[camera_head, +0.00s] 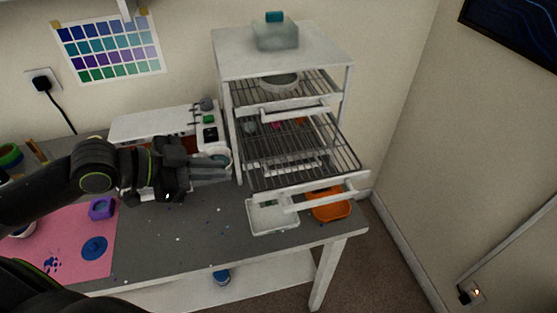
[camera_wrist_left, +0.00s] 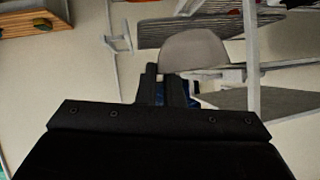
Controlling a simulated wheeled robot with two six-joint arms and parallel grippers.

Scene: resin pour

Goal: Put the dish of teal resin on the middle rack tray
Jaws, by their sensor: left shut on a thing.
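My left gripper (camera_head: 222,170) is shut on a pale, round-edged dish (camera_head: 219,153) just left of the rack. A little teal shows inside its rim; the gripper hides part of it. In the left wrist view the fingers (camera_wrist_left: 168,88) are close together, and a grey rounded shape (camera_wrist_left: 194,48), seemingly the dish, shows beyond them. The white rack (camera_head: 283,56) has wire trays. A wire tray (camera_head: 335,150), seemingly the middle one, is pulled out toward the front, with a white front bar. The upper tray (camera_head: 322,84) carries a grey dish (camera_head: 278,84). My right gripper is out of view.
A clear container with a teal cap (camera_head: 275,32) stands on the rack. A white bin (camera_head: 272,218) and an orange bin (camera_head: 330,208) sit below the pulled-out tray. A white machine (camera_head: 150,124) stands behind my left arm. The grey tabletop (camera_head: 190,235) in front is mostly clear.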

